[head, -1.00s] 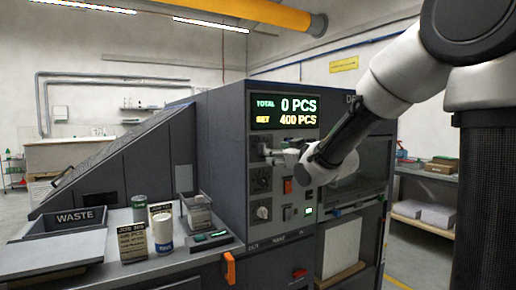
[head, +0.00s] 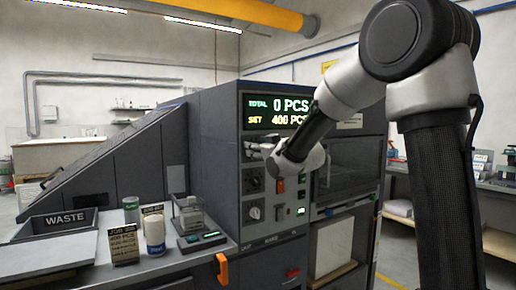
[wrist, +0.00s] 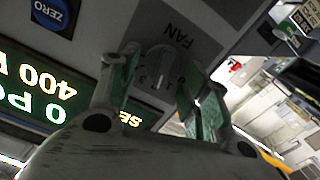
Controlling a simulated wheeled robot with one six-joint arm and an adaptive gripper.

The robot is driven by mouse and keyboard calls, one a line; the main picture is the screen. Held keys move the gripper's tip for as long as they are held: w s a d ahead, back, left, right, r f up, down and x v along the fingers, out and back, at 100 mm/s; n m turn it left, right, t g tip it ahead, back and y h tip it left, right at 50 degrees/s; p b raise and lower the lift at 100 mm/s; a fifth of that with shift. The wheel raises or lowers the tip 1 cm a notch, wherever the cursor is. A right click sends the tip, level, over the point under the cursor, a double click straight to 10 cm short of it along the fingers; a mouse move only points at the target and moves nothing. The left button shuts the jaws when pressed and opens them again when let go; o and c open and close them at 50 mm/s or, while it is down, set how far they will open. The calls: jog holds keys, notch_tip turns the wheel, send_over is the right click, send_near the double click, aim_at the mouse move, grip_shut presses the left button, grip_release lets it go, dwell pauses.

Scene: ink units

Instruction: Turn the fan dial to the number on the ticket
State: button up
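The fan dial (wrist: 160,62) is a grey knob under an upside-down FAN label in the wrist view, with small numbers beside it. My gripper (wrist: 158,72) is open, with one finger on each side of the dial; I cannot tell whether the fingers touch it. In the head view my gripper (head: 258,148) is at the upper part of the machine's control panel and hides the dial. The ticket (head: 123,244) is a dark card standing on the left counter. Its top lines show a job number and 400 PCS; its lower lines are too small to read.
The display (head: 278,112) above my gripper reads 0 PCS and 400 PCS. Lower on the panel are more knobs (head: 254,213) and an orange switch (head: 280,186). A blue ZERO button (wrist: 55,12) is near the dial. Jars, a scale (head: 203,240) and a waste tray (head: 67,222) occupy the counter.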

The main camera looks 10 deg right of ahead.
jog(key=c, duration=0.6)
jog(key=shift+c, duration=0.2)
jog(key=shift+m, duration=0.4)
jog(key=m, duration=0.5)
jog(key=d+m, duration=0.1)
jog(key=m, duration=0.5)
jog(key=f+m, duration=0.1)
jog(key=m, duration=0.5)
jog(key=shift+w+d, duration=0.15)
jog(key=shift+w, duration=0.05)
jog(key=o, duration=0.9)
